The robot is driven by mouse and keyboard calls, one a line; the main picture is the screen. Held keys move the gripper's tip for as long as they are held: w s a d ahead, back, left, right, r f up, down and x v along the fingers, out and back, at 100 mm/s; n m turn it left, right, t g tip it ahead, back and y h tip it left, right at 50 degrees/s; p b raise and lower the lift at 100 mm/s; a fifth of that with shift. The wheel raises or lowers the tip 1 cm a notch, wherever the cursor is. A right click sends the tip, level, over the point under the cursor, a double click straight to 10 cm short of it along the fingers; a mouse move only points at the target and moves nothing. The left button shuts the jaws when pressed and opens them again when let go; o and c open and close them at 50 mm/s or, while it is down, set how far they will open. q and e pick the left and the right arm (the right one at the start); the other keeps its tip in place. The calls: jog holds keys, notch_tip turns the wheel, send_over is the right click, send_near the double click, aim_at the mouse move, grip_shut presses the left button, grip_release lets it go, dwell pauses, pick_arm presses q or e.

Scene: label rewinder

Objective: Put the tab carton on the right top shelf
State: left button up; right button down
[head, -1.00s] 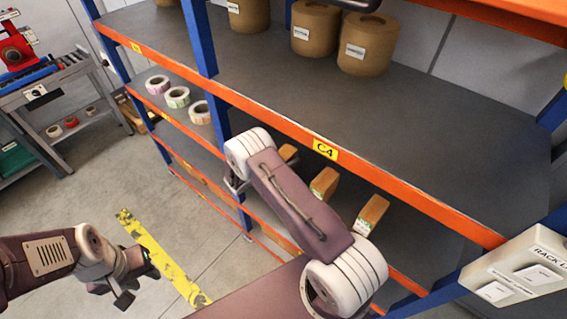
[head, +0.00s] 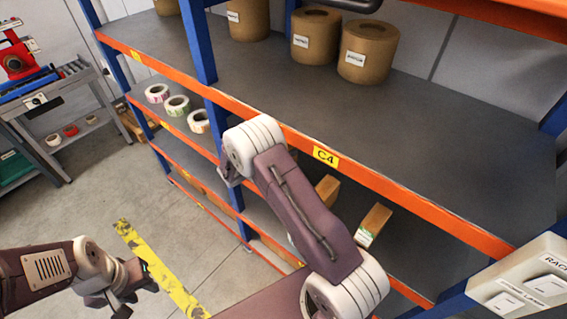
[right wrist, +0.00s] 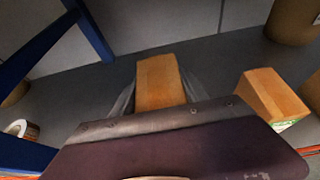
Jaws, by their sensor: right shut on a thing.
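My right gripper is shut on an orange-brown carton (right wrist: 160,82), which stands between its fingers (right wrist: 158,98) in the right wrist view. In the head view this gripper and its carton are hidden behind my right arm. A like carton (right wrist: 270,95) with a green-edged label stands to its right, apart from it. In the head view two cartons show on the lower shelf, one (head: 327,188) partly behind my arm and one (head: 374,222) with a label. The grey shelf (head: 440,150) marked C4 lies above them. My left gripper (head: 132,286) looks open and empty over the floor.
Large brown rolls (head: 367,52) stand at the back of the C4 shelf; its front is clear. An orange beam (head: 400,185) edges it, and a blue post (head: 200,45) stands left. Small label rolls (head: 177,105) sit on the left lower shelf. A switch box (head: 525,285) is at right.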

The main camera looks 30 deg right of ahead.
jog(key=shift+r, duration=1.15)
